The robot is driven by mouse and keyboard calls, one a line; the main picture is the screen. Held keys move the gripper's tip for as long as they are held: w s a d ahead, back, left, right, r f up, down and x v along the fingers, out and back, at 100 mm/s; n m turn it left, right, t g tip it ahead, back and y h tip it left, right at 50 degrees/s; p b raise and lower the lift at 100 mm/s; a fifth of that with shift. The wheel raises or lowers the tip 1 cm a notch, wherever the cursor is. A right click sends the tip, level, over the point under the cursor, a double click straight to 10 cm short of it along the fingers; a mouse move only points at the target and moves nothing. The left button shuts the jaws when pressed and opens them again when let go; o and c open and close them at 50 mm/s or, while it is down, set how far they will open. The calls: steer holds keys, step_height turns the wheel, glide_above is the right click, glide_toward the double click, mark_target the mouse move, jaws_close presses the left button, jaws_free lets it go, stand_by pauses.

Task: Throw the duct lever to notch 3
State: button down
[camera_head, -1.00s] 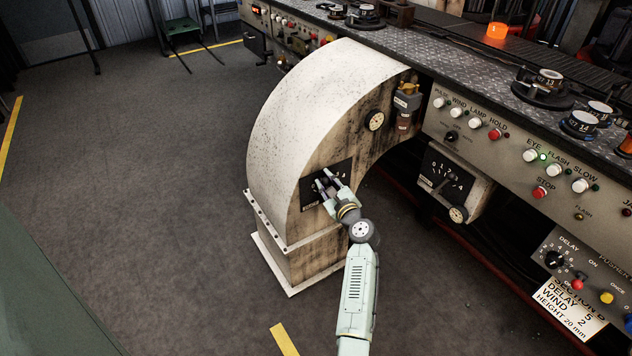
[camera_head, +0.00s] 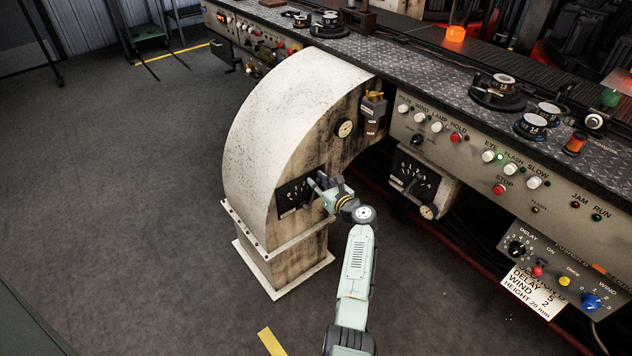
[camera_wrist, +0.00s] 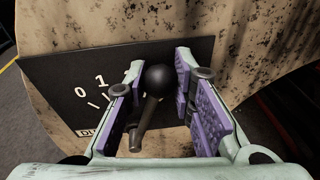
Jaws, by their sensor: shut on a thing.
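The duct is a stained cream curved housing (camera_head: 285,110) standing on the floor, left of the bench. Its black notch plate (camera_head: 287,196) is on the side facing me. In the wrist view the plate (camera_wrist: 62,82) shows white 0 and 1 with tick marks; higher numbers are hidden behind my fingers. The duct lever (camera_wrist: 151,108), dark with a black ball knob, stands between my gripper's purple pads. My gripper (camera_head: 317,186) is shut on it at the right part of the plate. I cannot read which notch the lever is at.
A second numbered dial (camera_head: 412,178) hangs under the bench, right of my gripper. The bench front (camera_head: 470,150) carries buttons and knobs. A round gauge (camera_head: 344,128) sits higher on the duct. The floor (camera_head: 130,190) left of the duct is clear.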

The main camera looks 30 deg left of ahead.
stand_by(0.3)
steer(key=c, duration=1.3)
jaws_free()
steer(key=shift+c, duration=0.2)
steer(key=v, duration=1.2)
